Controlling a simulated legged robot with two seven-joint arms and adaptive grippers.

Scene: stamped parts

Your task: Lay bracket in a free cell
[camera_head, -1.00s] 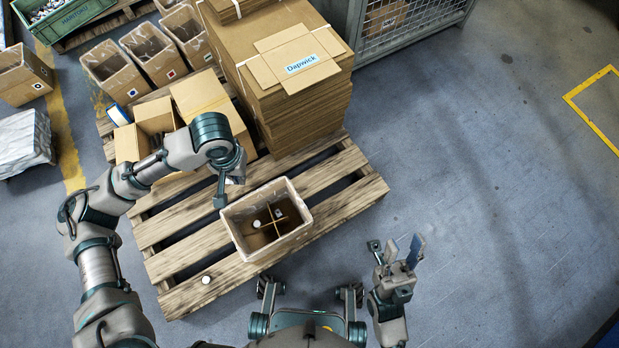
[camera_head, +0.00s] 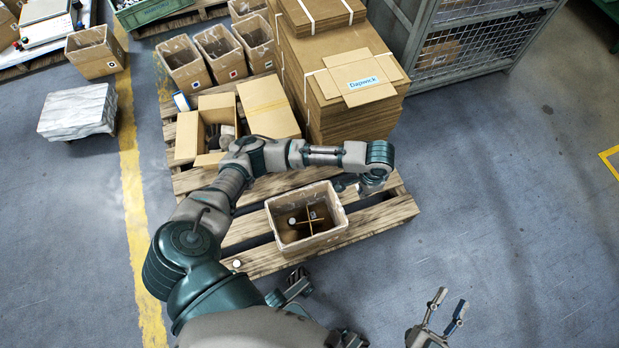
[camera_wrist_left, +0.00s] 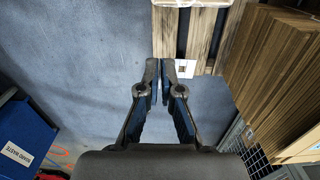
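The divided crate (camera_head: 330,238) stands on the pallet, with crossing cardboard dividers forming cells. A small white round item (camera_head: 291,221) and a small white item with a dark mark (camera_head: 313,216) show inside it. My left gripper (camera_head: 345,183) is just past the crate's upper right rim, partly hidden by its wrist. In the left wrist view, its fingers (camera_wrist_left: 160,72) are nearly together with nothing clearly visible between them. My right gripper (camera_head: 450,304) is open and empty over the floor at lower right. I cannot make out a bracket; grey pieces (camera_head: 222,136) lie in an open carton.
Stacked flat cardboard (camera_head: 350,120) rises behind the crate, beside a mesh cage (camera_head: 478,45). A small white round item (camera_head: 237,263) lies on the pallet (camera_head: 392,216). Several cartons stand at the back. The floor to the right is clear.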

